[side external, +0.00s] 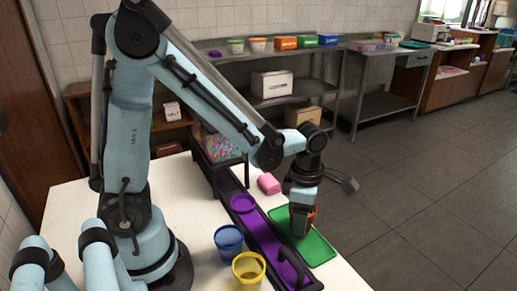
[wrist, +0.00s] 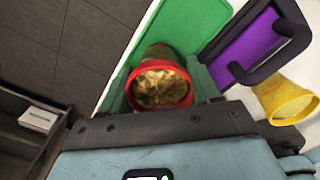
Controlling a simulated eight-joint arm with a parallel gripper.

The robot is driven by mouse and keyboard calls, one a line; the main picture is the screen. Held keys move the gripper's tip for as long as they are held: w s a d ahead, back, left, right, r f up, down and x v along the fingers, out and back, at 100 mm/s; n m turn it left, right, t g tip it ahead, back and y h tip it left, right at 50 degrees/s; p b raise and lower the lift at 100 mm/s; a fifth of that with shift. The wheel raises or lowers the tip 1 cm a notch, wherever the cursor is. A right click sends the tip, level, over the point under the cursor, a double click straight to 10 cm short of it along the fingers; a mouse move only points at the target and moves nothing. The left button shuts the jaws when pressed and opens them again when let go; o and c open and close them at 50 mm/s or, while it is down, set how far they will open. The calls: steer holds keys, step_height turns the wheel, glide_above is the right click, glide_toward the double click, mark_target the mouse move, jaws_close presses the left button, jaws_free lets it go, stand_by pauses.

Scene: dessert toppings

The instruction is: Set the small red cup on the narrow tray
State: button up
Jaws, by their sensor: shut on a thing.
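The small red cup (side external: 313,214) shows only as a red edge behind my gripper (side external: 300,222) in the side view. In the wrist view the red cup (wrist: 161,84) is between my two fingers, its open rim facing the camera and yellowish bits inside. My gripper is shut on it. The cup is over the green board (side external: 312,249); I cannot tell if it touches it. The narrow tray (side external: 262,232), purple with a black frame and handle, lies just left of my gripper in the side view. In the wrist view the narrow tray (wrist: 240,48) is to the right.
A blue cup (side external: 229,241) and a yellow cup (side external: 248,271) stand left of the narrow tray. A purple round piece (side external: 242,203) is at the tray's far part.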

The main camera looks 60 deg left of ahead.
steer(key=shift+f, duration=0.35)
steer(key=shift+f, duration=0.15)
steer(key=o, duration=1.1)
steer(key=shift+o, duration=0.2)
